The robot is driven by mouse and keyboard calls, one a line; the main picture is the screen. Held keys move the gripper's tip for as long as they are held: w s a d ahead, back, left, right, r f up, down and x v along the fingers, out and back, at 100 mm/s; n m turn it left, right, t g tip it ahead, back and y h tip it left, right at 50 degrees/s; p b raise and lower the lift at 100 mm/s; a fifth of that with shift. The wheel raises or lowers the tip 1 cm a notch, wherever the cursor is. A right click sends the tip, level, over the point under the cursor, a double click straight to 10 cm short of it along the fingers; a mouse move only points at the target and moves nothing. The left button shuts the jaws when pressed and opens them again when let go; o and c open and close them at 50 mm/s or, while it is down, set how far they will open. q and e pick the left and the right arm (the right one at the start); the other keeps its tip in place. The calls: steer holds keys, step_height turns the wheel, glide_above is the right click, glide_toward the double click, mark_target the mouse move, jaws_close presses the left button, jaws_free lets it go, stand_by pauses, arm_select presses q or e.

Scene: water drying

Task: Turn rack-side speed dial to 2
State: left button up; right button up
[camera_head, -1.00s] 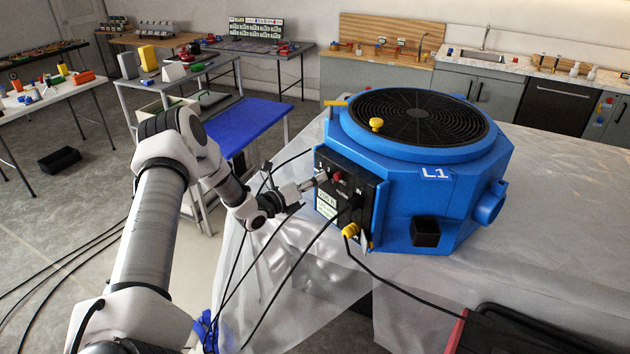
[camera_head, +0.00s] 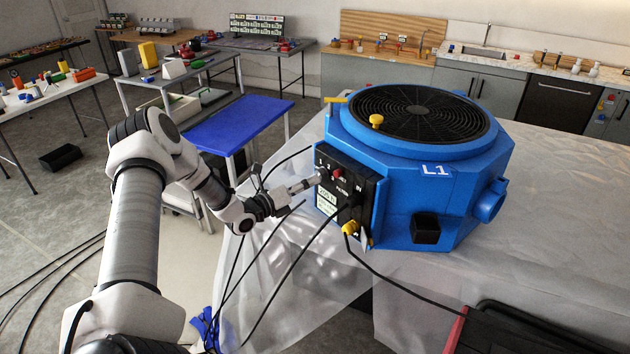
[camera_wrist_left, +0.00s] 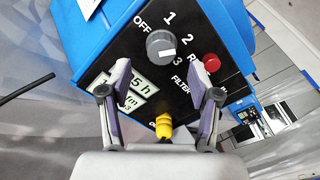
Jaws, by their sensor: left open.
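The blue machine labelled L1 (camera_head: 420,200) stands on the plastic-covered table with a black control panel (camera_head: 335,205) on its left side. In the left wrist view the round grey speed dial (camera_wrist_left: 160,45) has a small white mark, with OFF, 1, 2 and 3 printed around it. The mark lies on the side nearest the 3; its exact setting is hard to tell. My left gripper (camera_head: 314,182) is close to the panel. Its two fingers (camera_wrist_left: 159,82) are open, either side of the view below the dial, apparently not gripping it. My right gripper is not in view.
A red button (camera_wrist_left: 211,62) sits right of the dial. A yellow plug (camera_wrist_left: 164,125) is below, and its cable runs from the panel. Black cables (camera_head: 300,248) hang near my left arm. A blue-topped table (camera_head: 238,122) stands behind it.

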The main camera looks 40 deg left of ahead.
arm_select(q)
steer(key=s, duration=0.4)
steer(key=shift+a, duration=0.25)
steer(key=shift+s, duration=0.1)
